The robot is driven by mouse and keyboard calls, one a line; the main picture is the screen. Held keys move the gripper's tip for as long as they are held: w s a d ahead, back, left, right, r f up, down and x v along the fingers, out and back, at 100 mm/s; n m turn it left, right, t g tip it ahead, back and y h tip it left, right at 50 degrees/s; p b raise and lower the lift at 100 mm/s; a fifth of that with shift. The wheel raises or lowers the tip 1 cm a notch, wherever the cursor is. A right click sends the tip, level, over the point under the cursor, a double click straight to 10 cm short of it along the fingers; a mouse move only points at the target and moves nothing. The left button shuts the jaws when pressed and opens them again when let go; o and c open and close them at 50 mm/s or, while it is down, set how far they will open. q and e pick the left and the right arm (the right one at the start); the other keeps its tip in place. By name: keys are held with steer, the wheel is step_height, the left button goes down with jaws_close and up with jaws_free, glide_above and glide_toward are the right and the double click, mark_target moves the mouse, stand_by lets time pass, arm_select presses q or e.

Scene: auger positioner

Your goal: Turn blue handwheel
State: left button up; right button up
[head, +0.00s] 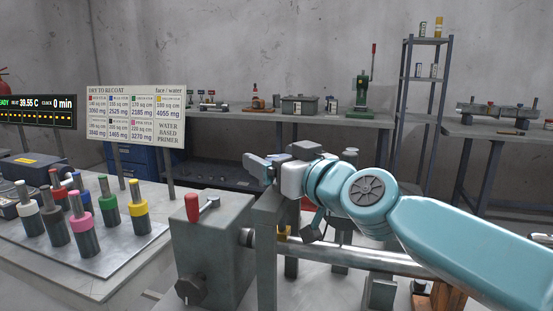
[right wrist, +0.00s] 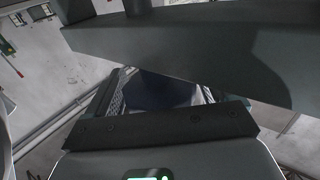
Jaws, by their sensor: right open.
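I cannot make out a blue handwheel for certain in either view. My right gripper (head: 266,165) is open at the middle of the head view, above and behind the grey machine housing (head: 216,245). In the right wrist view a dark blue shape (right wrist: 160,92) shows beyond the gripper's dark parts; I cannot tell what it is. The housing carries a crank with a red handle (head: 192,207) on top and a dark knob (head: 190,290) low on its front. My arm hides part of the machine's right side. My left gripper is not in view.
A metal tray with several colour-banded cylinders, including a yellow-banded one (head: 137,207), stands at left. A printed sign (head: 136,115) rises behind it. A grey upright (head: 266,250) and a metal rail (head: 350,260) stand beside the housing. A workbench (head: 330,120) runs along the back wall.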

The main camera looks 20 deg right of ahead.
mark_target(276, 156)
step_height(276, 156, up, 20)
steer(key=p, duration=1.8)
steer(key=shift+p, duration=0.3)
steer(key=shift+o, duration=0.2)
